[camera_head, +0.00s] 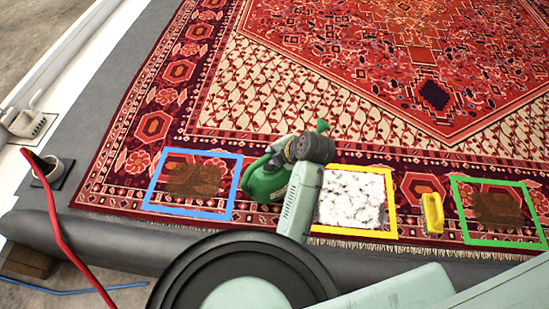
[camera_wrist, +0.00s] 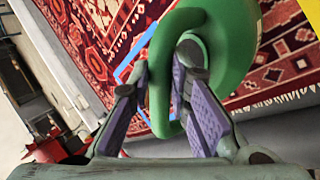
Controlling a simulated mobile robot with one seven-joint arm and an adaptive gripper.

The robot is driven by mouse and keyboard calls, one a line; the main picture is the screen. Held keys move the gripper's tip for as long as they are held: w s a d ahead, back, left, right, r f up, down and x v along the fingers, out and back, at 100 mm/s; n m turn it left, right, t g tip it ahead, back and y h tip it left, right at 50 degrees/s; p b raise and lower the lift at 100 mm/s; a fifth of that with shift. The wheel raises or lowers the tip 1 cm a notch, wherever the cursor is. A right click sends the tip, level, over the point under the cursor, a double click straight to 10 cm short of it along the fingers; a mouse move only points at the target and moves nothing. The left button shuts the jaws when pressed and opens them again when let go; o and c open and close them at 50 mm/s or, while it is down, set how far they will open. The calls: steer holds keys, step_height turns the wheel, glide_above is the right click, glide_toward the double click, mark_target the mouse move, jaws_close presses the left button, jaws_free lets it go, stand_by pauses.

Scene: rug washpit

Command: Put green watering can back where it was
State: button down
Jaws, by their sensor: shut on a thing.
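The green watering can (camera_head: 264,184) is over the rug between the blue frame (camera_head: 150,184) and the yellow frame (camera_head: 391,190), partly hidden by my arm in the head view. In the wrist view, my gripper (camera_wrist: 170,125) is shut on the can's handle (camera_wrist: 160,75), with purple-padded fingers on either side of it. The green body of the can (camera_wrist: 225,45) fills the upper right there. I cannot tell whether the can touches the rug.
White foam (camera_head: 350,199) lies inside the yellow frame. A yellow brush (camera_head: 432,213) lies between it and the green frame (camera_head: 462,226). Brown stains show in the blue and green frames. A cup-like holder (camera_head: 50,170) and a red hose (camera_head: 62,240) are at left.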

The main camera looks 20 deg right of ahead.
mark_target(275, 166)
steer(key=shift+f+p, duration=0.45)
steer(key=shift+f, duration=1.2)
steer(key=c, duration=1.5)
jaws_free()
